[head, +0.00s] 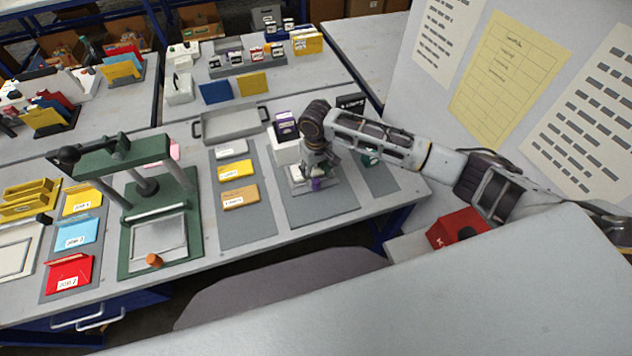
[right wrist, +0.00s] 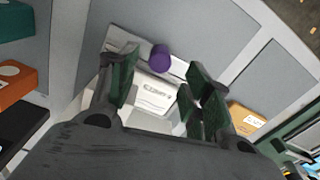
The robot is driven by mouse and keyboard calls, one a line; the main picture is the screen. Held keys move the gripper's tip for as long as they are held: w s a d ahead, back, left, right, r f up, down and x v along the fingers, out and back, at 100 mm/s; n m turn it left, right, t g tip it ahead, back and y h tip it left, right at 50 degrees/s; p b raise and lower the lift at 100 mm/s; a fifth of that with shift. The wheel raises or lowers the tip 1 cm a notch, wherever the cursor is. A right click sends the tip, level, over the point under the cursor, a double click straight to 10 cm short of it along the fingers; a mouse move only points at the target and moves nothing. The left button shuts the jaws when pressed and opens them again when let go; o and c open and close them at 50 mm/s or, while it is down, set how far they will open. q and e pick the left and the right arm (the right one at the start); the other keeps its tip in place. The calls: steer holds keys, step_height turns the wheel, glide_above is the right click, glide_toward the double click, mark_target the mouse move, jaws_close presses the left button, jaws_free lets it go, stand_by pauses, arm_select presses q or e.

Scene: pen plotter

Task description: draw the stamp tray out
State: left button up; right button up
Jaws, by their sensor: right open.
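The stamp tray (head: 298,183) is a small, pale, low piece at the front of a white unit (head: 287,152) on a grey mat. It has a purple knob (head: 316,185) at its front. In the right wrist view the tray shows a white label with dark print (right wrist: 154,96), and the purple knob (right wrist: 160,57) appears between the fingertips. My right gripper (head: 314,173) is right above the tray, pointing down, and hides part of it. Its green-padded fingers (right wrist: 162,66) are apart with nothing held. I cannot tell whether they touch the knob. My left gripper is not in view.
Left of the mat lie white, yellow and orange labelled blocks (head: 239,196), then a green press (head: 158,222). A grey handled tray (head: 230,124) sits behind. A green item (head: 371,158) stands close on the right. The mat's front (head: 325,211) is clear.

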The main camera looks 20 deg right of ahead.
mark_target(316, 181)
steer(key=shift+f, duration=3.25)
jaws_close()
